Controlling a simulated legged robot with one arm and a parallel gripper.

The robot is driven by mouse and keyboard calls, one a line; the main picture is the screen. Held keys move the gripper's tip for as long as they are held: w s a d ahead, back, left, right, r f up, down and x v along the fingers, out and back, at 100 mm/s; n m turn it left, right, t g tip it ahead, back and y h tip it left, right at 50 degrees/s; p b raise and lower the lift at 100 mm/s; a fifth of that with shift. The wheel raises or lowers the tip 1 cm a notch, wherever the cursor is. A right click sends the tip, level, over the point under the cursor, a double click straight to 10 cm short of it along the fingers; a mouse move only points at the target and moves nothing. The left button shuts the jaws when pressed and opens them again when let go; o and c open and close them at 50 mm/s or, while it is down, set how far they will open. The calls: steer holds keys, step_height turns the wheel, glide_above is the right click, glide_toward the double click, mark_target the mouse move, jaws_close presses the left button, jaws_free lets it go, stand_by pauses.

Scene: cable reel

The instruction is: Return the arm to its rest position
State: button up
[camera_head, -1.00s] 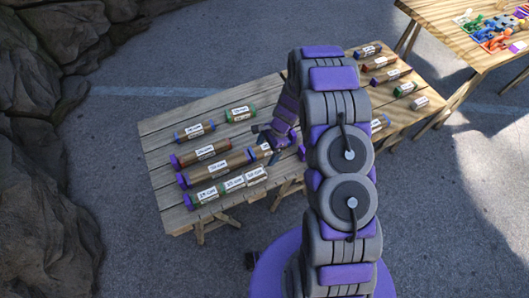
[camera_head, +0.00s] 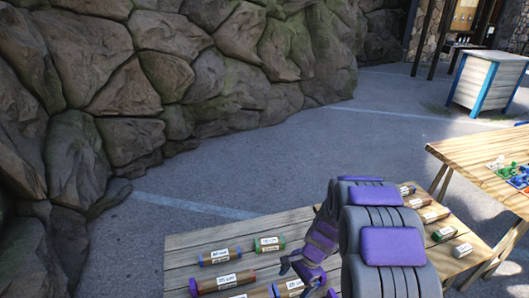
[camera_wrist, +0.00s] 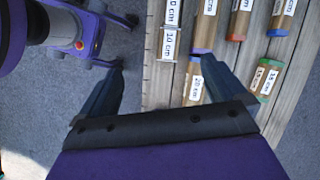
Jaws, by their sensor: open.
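My arm (camera_head: 385,250) is bent and raised at the lower right of the head view, in front of the wooden table. My gripper (camera_wrist: 160,80) is open in the wrist view, its two dark fingers spread wide with nothing held between them. In the head view its dark end (camera_head: 286,267) shows low, over the table beside the labelled tubes. The right finger overlaps the end of a blue-capped tube (camera_wrist: 196,80) in the wrist view; I cannot tell whether they touch.
Labelled tubes (camera_head: 220,256) lie on the slatted wooden table (camera_head: 185,244), on both sides of my arm. A second table (camera_head: 470,150) with colourful pieces stands at right. A rock wall (camera_head: 170,80) rises behind, and a blue-edged crate (camera_head: 485,82) stands far right. Pavement between is clear.

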steer(key=s+r+n+h, duration=0.1)
steer(key=s+r+n, duration=0.2)
steer(key=s+r, duration=0.5)
steer(key=s+r+n, duration=0.3)
steer(key=s+r, duration=0.2)
steer(key=r, duration=0.5)
steer(key=s+d+r+n+h, duration=0.1)
steer(key=s+d+r+n, duration=0.1)
steer(key=s, duration=0.7)
steer(key=s+d+r+n+h, duration=0.2)
steer(key=s+r, duration=0.3)
steer(key=s, duration=0.4)
steer(key=shift+s+d+n, duration=0.15)
steer(key=shift+d+n, duration=0.15)
steer(key=shift+n, duration=0.5)
